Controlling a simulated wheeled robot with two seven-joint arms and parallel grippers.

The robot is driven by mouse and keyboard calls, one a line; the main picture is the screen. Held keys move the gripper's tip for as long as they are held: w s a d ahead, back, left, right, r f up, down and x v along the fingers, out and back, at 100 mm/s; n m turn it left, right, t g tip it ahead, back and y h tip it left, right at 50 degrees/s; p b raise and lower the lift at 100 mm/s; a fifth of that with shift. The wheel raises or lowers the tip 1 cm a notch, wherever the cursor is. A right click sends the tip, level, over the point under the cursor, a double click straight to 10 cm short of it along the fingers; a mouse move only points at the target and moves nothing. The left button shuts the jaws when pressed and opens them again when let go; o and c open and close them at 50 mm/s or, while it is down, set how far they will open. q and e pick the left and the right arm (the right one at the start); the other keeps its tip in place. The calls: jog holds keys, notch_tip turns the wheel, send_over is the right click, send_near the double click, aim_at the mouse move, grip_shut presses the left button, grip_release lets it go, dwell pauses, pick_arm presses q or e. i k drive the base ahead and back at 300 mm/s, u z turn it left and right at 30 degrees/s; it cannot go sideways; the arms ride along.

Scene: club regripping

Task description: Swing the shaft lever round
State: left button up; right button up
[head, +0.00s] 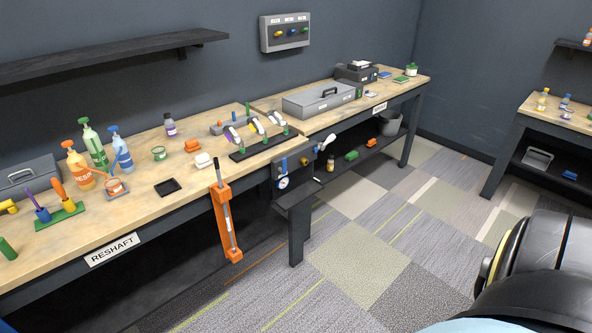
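An orange fixture (220,196) is mounted on the front edge of the workbench marked RESHAFT. A slim grey rod (227,220) runs along it, with its dark top end above the bench top and its lower end at an orange block. I cannot tell for sure whether this rod is the shaft lever. To its right a dark panel (281,174) carries a round white gauge (284,183) and a small blue part. Neither of my grippers is in view. A large black rounded part at the lower right appears to be my own arm.
The RESHAFT bench (141,210) holds pump bottles, a black tray (167,187) and a black rack (262,147) of club heads. A grey toolbox (318,98) stands on the bench beyond. The carpeted floor (360,255) in front is clear.

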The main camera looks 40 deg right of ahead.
aim_at(283, 169)
jog(key=k, duration=0.9)
jog(key=z, duration=1.2)
jog(key=i, duration=0.95)
jog(key=z, duration=0.5)
jog(key=i, duration=1.25)
jog(key=u, duration=0.65)
